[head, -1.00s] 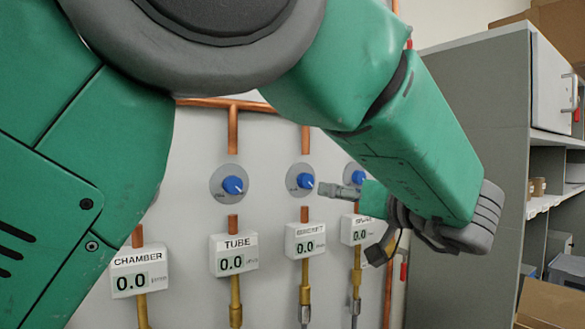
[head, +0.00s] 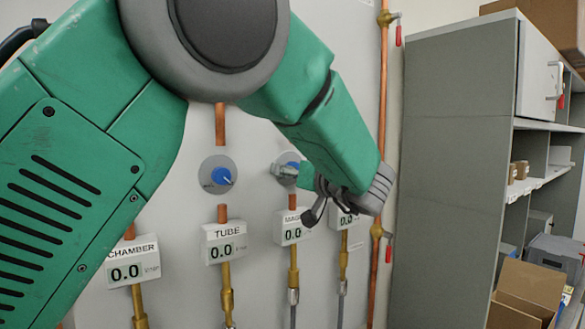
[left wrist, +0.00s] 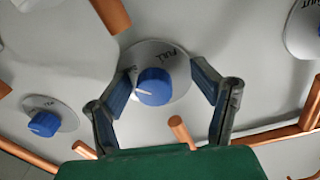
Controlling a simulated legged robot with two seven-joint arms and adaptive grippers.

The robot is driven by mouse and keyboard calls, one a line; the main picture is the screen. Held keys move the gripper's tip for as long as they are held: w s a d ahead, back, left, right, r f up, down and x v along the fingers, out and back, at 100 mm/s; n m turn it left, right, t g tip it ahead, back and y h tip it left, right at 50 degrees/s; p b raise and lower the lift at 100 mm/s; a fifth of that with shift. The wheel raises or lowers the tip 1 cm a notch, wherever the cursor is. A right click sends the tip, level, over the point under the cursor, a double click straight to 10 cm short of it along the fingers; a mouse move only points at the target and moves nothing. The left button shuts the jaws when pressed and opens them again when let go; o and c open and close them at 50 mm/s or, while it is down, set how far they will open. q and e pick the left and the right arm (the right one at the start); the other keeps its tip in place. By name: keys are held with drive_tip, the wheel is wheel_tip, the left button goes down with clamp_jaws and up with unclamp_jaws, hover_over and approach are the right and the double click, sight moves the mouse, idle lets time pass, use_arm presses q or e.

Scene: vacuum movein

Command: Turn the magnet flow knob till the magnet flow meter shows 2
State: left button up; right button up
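The magnet flow knob (head: 293,166) is blue on a round grey plate, partly hidden behind my left gripper (head: 287,172) in the head view. In the left wrist view, a blue knob (left wrist: 153,86) with a white pointer line sits between the spread fingers of my left gripper (left wrist: 164,72). The fingers are open, one on each side, with gaps to the knob. The magnet flow meter (head: 292,228) below reads 0.0, its label partly covered by my gripper. My right gripper is in neither view.
The tube knob (head: 218,175) is to the left, above the tube meter (head: 228,242) at 0.0. The chamber meter (head: 134,261) also reads 0.0. Copper pipes run along the panel. A grey shelf unit (head: 455,150) and an open cardboard box (head: 528,295) are at right.

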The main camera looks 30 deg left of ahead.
use_arm(q)
drive_tip(key=shift+w+d+r, duration=0.15)
drive_tip(key=shift+w+d, duration=0.1)
drive_tip(key=shift+d, duration=0.3)
drive_tip(key=shift+w+d+r, duration=0.1)
drive_tip(key=shift+w+d, duration=0.1)
drive_tip(key=shift+d, duration=0.35)
drive_tip(key=shift+s+d+r, duration=0.1)
drive_tip(key=shift+d, duration=0.1)
drive_tip(key=c, duration=0.6)
drive_tip(key=shift+s+a+r, duration=0.1)
drive_tip(key=shift+s+a, duration=0.1)
drive_tip(key=shift+s, duration=0.1)
drive_tip(key=c, duration=0.5)
drive_tip(key=shift+s+a, duration=0.1)
drive_tip(key=shift+a, duration=0.3)
clamp_jaws()
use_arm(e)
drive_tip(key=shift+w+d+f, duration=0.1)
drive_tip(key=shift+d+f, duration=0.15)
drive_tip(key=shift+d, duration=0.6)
